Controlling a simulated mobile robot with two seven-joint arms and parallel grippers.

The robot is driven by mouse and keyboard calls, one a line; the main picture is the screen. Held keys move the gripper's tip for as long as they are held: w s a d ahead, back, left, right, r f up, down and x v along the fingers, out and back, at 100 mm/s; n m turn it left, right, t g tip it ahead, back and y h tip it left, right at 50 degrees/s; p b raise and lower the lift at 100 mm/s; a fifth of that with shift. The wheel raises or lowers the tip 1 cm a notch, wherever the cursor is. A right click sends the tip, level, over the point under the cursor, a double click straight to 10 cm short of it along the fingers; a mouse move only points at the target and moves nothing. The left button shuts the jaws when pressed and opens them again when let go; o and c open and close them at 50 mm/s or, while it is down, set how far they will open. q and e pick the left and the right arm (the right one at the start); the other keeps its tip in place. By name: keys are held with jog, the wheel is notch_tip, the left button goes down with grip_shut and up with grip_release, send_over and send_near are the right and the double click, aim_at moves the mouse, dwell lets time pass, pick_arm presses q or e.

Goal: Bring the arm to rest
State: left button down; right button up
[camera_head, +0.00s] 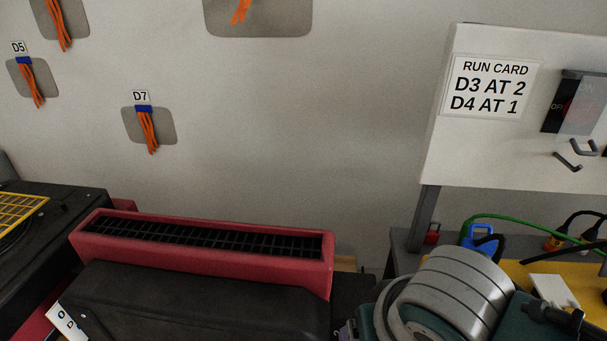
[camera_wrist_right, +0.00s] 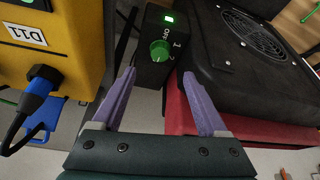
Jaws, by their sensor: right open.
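My right gripper (camera_wrist_right: 160,74) has two purple fingers, spread apart with nothing between them. Beyond the fingertips is a black control box (camera_wrist_right: 150,76) with a green knob (camera_wrist_right: 159,50), marks OFF, 1 and 2, and a lit green lamp (camera_wrist_right: 168,18). The fingers appear apart from the knob. In the head view my right arm (camera_head: 455,285), grey and teal, fills the lower right; its fingers are hardly visible there. My left gripper is in neither view.
A red-and-black blower (camera_head: 205,215) stands low in front of the wall; its black housing also shows in the right wrist view (camera_wrist_right: 240,60). A yellow D11 unit (camera_wrist_right: 50,45) with a blue plug (camera_wrist_right: 42,80) is at left there. A run card (camera_head: 490,88) reads D3 AT 2, D4 AT 1.

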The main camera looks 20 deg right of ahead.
jog(key=shift+s, duration=0.1)
dwell(0.4)
jog(key=s+a+r+n+y+p, duration=0.15)
jog(key=s+r+n, duration=0.45)
jog(key=s+r, duration=0.65)
notch_tip(320, 180, up, 35)
jog(key=p, duration=3.5)
jog(key=shift+w+d+g, duration=0.15)
jog(key=shift+w+g, duration=0.25)
jog(key=shift+f, duration=0.1)
